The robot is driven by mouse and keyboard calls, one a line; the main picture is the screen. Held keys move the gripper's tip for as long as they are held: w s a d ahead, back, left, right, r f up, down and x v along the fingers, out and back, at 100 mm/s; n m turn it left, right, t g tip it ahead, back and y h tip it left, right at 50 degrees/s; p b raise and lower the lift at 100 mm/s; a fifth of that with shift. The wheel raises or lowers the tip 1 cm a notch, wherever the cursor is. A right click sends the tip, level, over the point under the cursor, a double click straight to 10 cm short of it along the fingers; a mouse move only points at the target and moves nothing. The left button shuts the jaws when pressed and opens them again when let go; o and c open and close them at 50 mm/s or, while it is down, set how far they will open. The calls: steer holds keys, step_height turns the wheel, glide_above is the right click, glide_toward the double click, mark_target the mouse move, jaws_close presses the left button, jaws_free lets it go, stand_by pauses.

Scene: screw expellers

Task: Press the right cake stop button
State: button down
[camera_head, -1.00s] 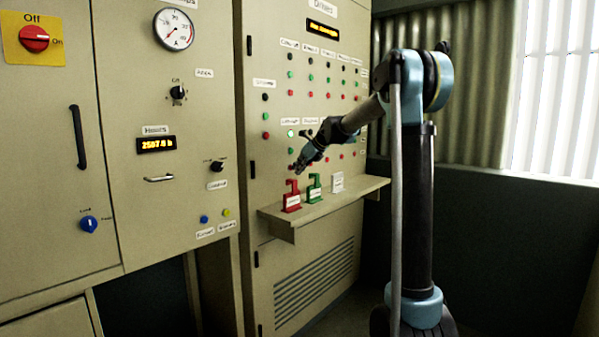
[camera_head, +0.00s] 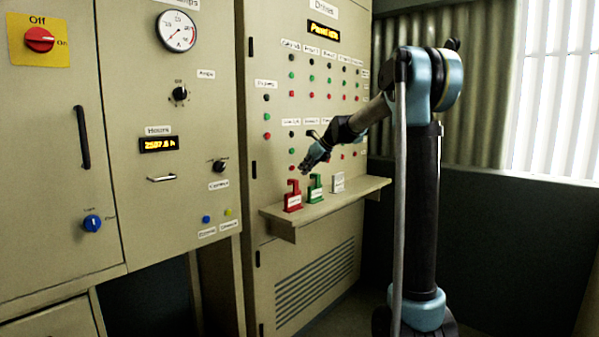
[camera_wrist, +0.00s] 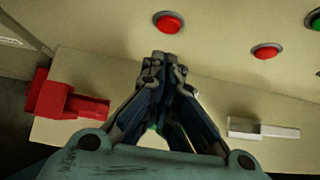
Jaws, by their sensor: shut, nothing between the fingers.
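The control panel (camera_head: 275,215) carries red stop buttons. One red button (camera_head: 292,168) shows in the lower group, just left of my gripper (camera_head: 306,169). In the wrist view, a red button (camera_wrist: 168,22) lies just beyond the closed fingertips (camera_wrist: 164,60), with a gap in the picture between them. A second red button (camera_wrist: 265,51) lies to the right. The button labels are too small to read, so I cannot tell which is the right cake stop. My gripper is shut and empty. My arm hides part of the lower button rows.
A shelf (camera_head: 345,200) juts out below the buttons. It bears a red handled piece (camera_head: 293,196), a green one (camera_head: 315,188) and a white one (camera_head: 338,182). The red piece (camera_wrist: 70,100) and white piece (camera_wrist: 262,129) flank my gripper in the wrist view.

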steer(key=v, duration=0.9)
steer(key=shift+d+r, duration=0.15)
steer(key=shift+d, duration=0.05)
steer(key=s+d+f+n+g+h, duration=0.1)
steer(key=s+d+f+n, duration=0.5)
steer(key=s, duration=0.9)
steer(key=s+d+f+n+g+h, duration=0.1)
steer(key=s+d+f+n+h, duration=0.2)
steer(key=s+d+f+n, duration=0.4)
steer(key=s+d+f+n+g+h, duration=0.1)
steer(key=s+d+f+n+h, duration=0.2)
steer(key=s+f+n, duration=0.9)
steer(key=s+d+f, duration=0.2)
steer(key=s+f, duration=0.1)
steer(key=s, duration=0.3)
steer(key=s+d+f, duration=0.1)
steer(key=s+f, duration=0.3)
steer(key=s, duration=0.3)
steer(key=shift+d+f+n, duration=0.25)
steer(key=shift+d+n, duration=0.15)
steer(key=shift+a, duration=0.1)
